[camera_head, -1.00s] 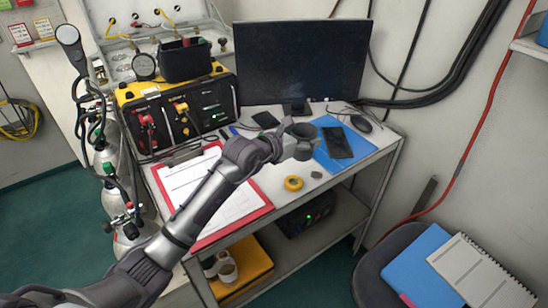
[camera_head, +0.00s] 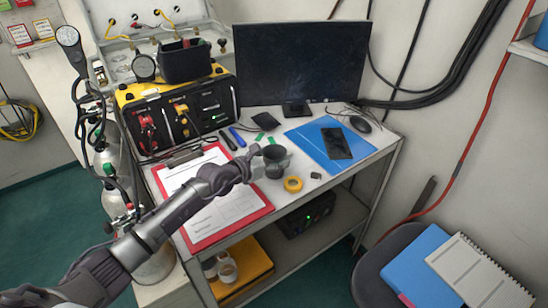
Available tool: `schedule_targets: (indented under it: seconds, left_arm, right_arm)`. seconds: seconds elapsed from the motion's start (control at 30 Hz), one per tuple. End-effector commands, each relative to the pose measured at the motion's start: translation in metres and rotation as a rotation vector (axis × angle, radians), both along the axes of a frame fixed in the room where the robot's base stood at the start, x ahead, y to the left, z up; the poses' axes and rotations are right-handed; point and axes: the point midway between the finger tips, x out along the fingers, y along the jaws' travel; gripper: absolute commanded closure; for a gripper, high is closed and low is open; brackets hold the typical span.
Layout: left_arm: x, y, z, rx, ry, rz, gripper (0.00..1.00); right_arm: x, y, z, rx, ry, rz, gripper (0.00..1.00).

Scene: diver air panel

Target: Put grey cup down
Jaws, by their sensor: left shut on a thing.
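The grey cup (camera_head: 276,163) is upright at the middle of the desk, just right of the red clipboard and behind the yellow tape roll. My left gripper (camera_head: 258,161) reaches in from the left over the clipboard and is shut on the cup at its left side. The cup's base is at or very close to the desk top (camera_head: 318,199); I cannot tell if it touches. The fingertips are partly hidden against the cup. My right gripper is not in view.
The yellow tape roll (camera_head: 293,184) is close in front of the cup. A blue folder (camera_head: 310,138) with a black phone (camera_head: 336,143) lies to the right. The red clipboard (camera_head: 250,212) is under my arm. A monitor (camera_head: 300,62) stands behind.

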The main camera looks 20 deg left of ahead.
Motion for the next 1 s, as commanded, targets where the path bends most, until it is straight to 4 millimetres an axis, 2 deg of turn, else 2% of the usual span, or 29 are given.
schedule_targets:
  seconds: [0.17, 0.2, 0.3, 0.7, 0.87, 1.0]
  left_arm:
    - [0.000, 0.000, -0.004, -0.001, 0.000, 0.000, 0.56]
    - [0.000, 0.000, -0.002, 0.000, 0.000, 0.000, 0.23]
    - [0.000, 0.000, -0.002, 0.000, 0.000, 0.000, 0.07]
    - [0.000, 0.000, 0.003, 0.001, 0.000, 0.000, 0.05]
    - [-0.020, 0.010, 0.006, 0.000, 0.001, 0.000, 0.05]
    - [-0.046, 0.023, 0.014, 0.001, 0.003, 0.000, 0.05]
  right_arm:
    - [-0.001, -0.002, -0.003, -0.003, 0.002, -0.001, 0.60]
    - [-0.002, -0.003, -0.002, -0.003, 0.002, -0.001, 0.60]
    - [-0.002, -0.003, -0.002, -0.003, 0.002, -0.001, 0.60]
    - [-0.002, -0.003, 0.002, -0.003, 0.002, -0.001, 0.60]
    - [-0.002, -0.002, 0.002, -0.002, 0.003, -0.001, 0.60]
    - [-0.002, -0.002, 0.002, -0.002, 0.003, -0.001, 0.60]
